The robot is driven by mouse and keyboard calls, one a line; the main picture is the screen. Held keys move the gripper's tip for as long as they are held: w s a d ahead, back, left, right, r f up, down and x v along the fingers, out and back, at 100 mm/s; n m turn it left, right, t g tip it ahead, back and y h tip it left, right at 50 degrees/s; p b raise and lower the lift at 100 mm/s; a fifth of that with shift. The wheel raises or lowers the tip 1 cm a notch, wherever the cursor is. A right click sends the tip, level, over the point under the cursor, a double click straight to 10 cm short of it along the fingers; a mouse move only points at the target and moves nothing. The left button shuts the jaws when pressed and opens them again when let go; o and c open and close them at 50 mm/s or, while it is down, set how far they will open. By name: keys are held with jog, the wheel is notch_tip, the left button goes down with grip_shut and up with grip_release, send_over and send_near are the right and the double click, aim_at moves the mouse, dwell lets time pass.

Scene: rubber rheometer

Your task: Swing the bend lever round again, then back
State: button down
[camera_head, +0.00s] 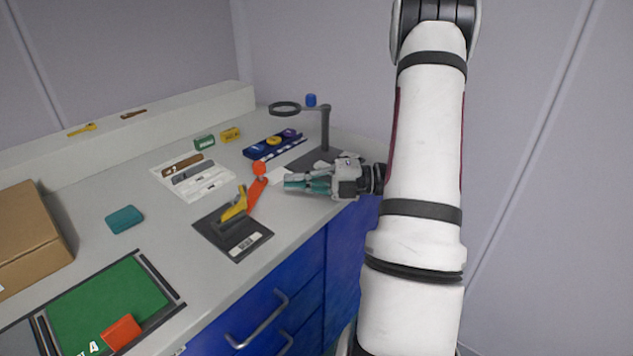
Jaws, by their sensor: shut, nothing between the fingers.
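The bend lever (256,189) is an orange arm with a round red-orange knob (260,169) at its upper end. It tilts up to the right from a dark base plate (245,244) near the bench's front edge. A yellow piece (234,206) is at the lever's foot on the plate. My gripper (287,183) points left, just right of the lever. Its teal fingers are shut and empty. A small gap seems to lie between the fingertips and the lever; contact cannot be told for certain.
A magnifier stand (326,127) is behind my gripper. A white tray (216,189) with dark strips and a blue rack (262,151) lie behind the lever. A teal block (124,219), a green mat (75,311) and a cardboard box (27,236) are left. Bare bench separates them.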

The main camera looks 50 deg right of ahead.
jog(key=w, duration=0.2)
jog(key=w+a, duration=0.1)
jog(key=shift+w+b, duration=0.35)
jog(key=shift+w, duration=0.75)
jog(key=shift+w, duration=0.1)
jog(key=shift+w+r+p, duration=0.1)
jog(key=shift+w+p, duration=0.4)
jog(key=shift+p, duration=0.2)
jog(key=shift+w, duration=0.4)
jog(key=shift+a, duration=0.1)
jog(key=s+p, duration=0.3)
jog(key=s, duration=0.1)
jog(key=shift+s, duration=0.15)
jog(key=v, duration=0.6)
jog(key=w+d+v, duration=0.1)
jog(key=v, duration=0.3)
